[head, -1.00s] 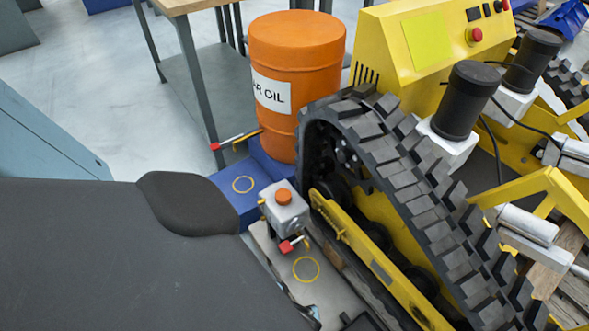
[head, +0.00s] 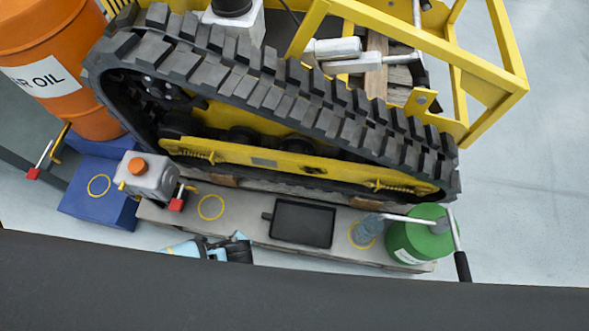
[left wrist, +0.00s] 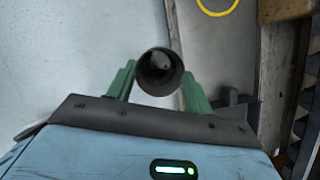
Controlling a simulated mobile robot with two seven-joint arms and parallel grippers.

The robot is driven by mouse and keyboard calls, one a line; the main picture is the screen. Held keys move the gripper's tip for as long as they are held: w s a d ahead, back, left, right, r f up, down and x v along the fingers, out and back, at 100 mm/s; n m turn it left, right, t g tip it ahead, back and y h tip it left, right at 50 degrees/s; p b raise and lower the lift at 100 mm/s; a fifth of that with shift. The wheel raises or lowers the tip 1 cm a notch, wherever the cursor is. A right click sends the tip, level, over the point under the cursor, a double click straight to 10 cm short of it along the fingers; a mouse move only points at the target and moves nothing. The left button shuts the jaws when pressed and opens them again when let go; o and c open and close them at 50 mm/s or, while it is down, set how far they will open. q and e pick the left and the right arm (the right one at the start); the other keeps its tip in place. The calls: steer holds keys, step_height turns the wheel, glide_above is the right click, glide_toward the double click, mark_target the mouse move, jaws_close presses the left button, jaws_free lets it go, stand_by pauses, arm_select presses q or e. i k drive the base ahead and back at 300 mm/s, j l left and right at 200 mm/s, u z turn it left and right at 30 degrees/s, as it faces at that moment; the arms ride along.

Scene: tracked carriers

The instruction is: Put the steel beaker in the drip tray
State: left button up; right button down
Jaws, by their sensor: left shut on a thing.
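My left gripper (left wrist: 158,84) is shut on the steel beaker (left wrist: 145,88), a dark grey round cup seen from its open end between two green fingers in the left wrist view. In the head view this gripper (head: 232,248) shows only partly, light blue and black, at the front edge of the grey bench; I cannot pick out the beaker there. The drip tray (head: 303,223) is a flat black rectangle with a small tab at its left, lying on the bench to the right of the gripper. My right gripper is not in view.
On the bench (head: 255,205) a grey box with an orange knob (head: 150,176) stands left and a green can (head: 420,238) right, beside a bluish cup (head: 368,228). A tracked carrier (head: 270,95) rises behind. An orange drum (head: 60,60) stands at the left.

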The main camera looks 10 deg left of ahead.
mark_target(303, 225)
steer(key=l+u, duration=0.5)
steer(key=l, duration=1.2)
steer(key=k, duration=0.1)
